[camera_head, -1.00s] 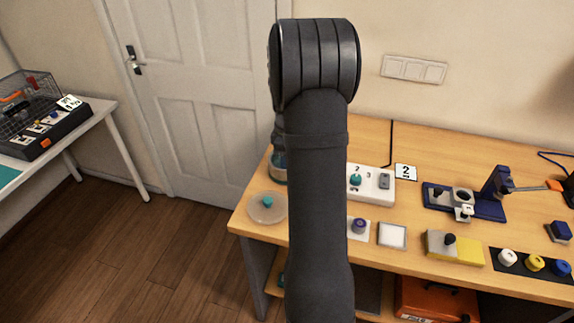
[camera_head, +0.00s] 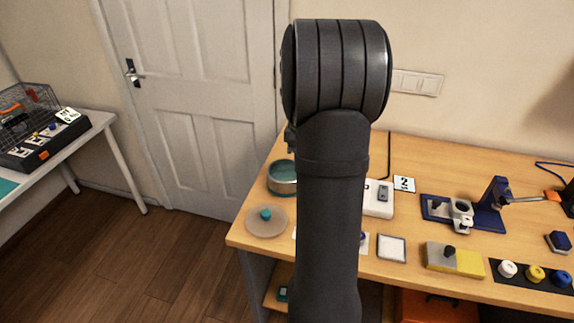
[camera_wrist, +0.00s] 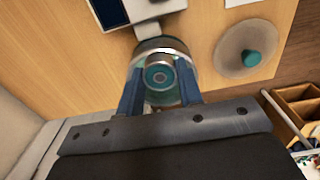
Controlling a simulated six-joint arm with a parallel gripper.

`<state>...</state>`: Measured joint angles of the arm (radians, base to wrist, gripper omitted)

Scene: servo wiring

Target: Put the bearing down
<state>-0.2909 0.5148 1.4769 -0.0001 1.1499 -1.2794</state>
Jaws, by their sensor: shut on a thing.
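In the wrist view, my gripper (camera_wrist: 160,88) has its two blue fingers on either side of a small grey metal ring, the bearing (camera_wrist: 160,77). It is shut on the bearing. The bearing is in front of a round metal-rimmed pot (camera_wrist: 163,43), and teal shows inside. I cannot tell the height between bearing and pot. In the head view, the pot (camera_head: 283,180) stands at the bench's back left corner with its top open. My arm hides my gripper and the bearing in that view.
A round translucent lid (camera_head: 266,222) with a teal knob lies in front of the pot, near the bench's left edge. A white switch box (camera_head: 378,200) is behind my arm.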

